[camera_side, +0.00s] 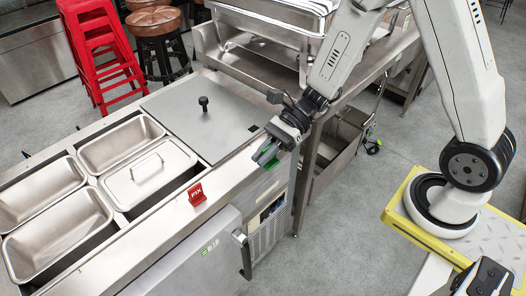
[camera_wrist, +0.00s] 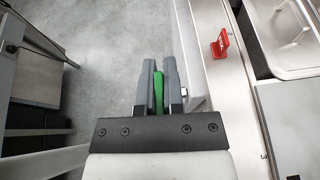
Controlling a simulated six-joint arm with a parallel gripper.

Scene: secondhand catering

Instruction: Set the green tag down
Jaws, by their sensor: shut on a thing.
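My gripper (camera_side: 268,153) is shut on the green tag (camera_side: 271,163), out over the front edge of the steel counter in the side view. In the wrist view the green tag (camera_wrist: 158,92) stands on edge between the two grey fingers of my gripper (camera_wrist: 159,75). The fingers hide most of the tag's faces. Whether the tag touches the counter edge cannot be told.
A red tag (camera_side: 197,194) marked FIX stands on the counter's front ledge, also in the wrist view (camera_wrist: 219,44). Steel pans (camera_side: 62,238), one lidded (camera_side: 148,174), sit at left. A grey lid with a black knob (camera_side: 203,103) lies behind. A chafing dish (camera_side: 275,17) stands at back.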

